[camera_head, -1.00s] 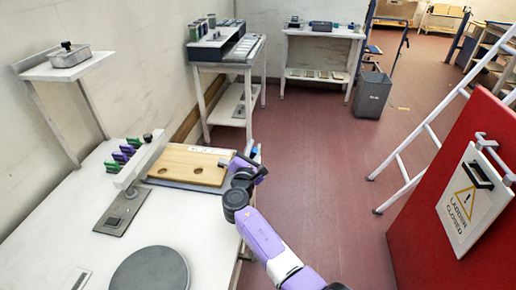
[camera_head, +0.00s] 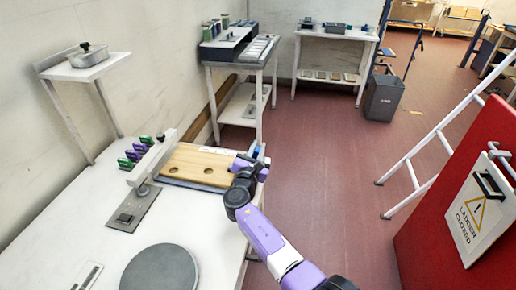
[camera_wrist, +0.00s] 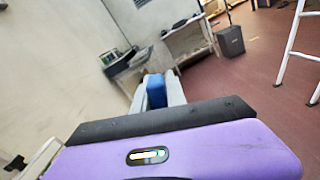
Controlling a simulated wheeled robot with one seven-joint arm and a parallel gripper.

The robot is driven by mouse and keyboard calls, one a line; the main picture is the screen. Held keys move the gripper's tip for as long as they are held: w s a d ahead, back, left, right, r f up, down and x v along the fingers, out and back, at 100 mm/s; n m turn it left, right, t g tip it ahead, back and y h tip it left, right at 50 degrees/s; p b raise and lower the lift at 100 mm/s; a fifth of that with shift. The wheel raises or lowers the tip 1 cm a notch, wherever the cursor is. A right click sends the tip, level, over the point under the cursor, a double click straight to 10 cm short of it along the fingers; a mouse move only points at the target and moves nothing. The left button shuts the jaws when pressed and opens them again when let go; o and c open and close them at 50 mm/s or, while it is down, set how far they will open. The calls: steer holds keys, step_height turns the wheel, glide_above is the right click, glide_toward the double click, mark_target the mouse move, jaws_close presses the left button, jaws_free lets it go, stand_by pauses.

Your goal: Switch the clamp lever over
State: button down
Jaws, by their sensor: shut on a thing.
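My gripper (camera_head: 257,158) is at the right end of a wooden board, above the bench's right edge. In the wrist view, its two grey fingers (camera_wrist: 157,92) are shut on a blue piece (camera_wrist: 156,90). The blue piece also shows in the head view (camera_head: 257,151). It may be the grip of the clamp lever, but I cannot tell; its lower part is hidden behind my gripper. The wooden board (camera_head: 190,151) lies flat with round holes. A long pale bar (camera_head: 152,157) stands left of it on a grey plate (camera_head: 132,210), apart from my gripper.
Green and purple handles (camera_head: 133,155) stand behind the bar. A grey disc (camera_head: 160,270) lies on the white bench (camera_head: 205,237). A metal box (camera_head: 88,56) sits on a wall shelf. A red panel (camera_head: 455,215) and white ladder (camera_head: 440,147) stand right. Floor between is clear.

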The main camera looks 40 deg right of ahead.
mark_target(254, 157)
steer(key=c, duration=1.4)
jaws_free()
steer(key=shift+o, duration=0.2)
steer(key=shift+a, duration=0.1)
steer(key=v, duration=0.7)
steer(key=shift+s+a, duration=0.2)
steer(key=shift+a, duration=0.1)
steer(key=shift+a+f, duration=0.1)
